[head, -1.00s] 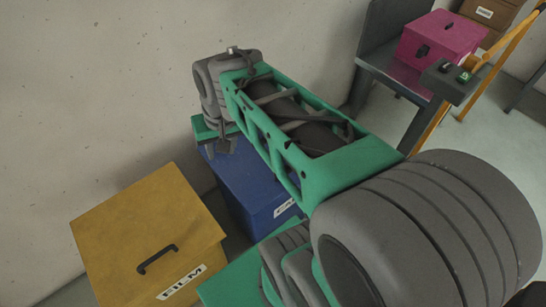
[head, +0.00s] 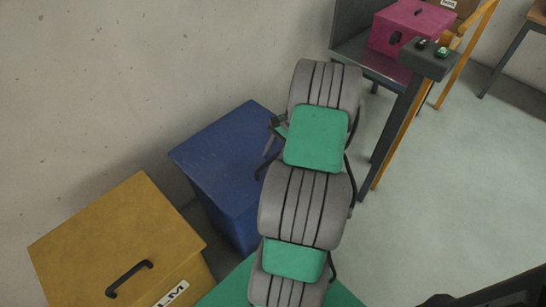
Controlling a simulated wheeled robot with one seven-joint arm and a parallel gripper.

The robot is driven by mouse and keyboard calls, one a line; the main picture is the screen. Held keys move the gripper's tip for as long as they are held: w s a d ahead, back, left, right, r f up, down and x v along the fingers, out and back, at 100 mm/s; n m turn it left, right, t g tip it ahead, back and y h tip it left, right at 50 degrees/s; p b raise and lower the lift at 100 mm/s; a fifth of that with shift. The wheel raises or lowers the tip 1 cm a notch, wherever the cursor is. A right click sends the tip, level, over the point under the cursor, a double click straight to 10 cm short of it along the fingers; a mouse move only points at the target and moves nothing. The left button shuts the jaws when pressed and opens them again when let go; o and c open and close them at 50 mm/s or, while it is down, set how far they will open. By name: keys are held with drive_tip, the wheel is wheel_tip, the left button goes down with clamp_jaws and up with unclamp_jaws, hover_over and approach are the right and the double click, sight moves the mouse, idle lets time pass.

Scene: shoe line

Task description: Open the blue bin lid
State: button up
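The blue bin (head: 232,205) stands against the wall, left of my arm and behind the yellow bin. Its blue lid (head: 225,143) looks shut and flat on top. My arm covers the right part of the bin and lid, and no handle shows on the visible part of the lid. My arm rises through the middle of the head view. My gripper cannot be made out, so its distance from the lid and its opening cannot be told.
A yellow bin (head: 120,235) with a black handle and a label stands at the front left. A pink box (head: 410,32) rests on a dark grey table (head: 380,66) at the back right. An orange rail runs beside it. The floor (head: 430,190) on the right is clear.

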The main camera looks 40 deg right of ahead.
drive_tip(key=shift+a+f, duration=0.1)
drive_tip(key=shift+f, duration=0.1)
drive_tip(key=shift+c, duration=0.6)
clamp_jaws()
idle(0.7)
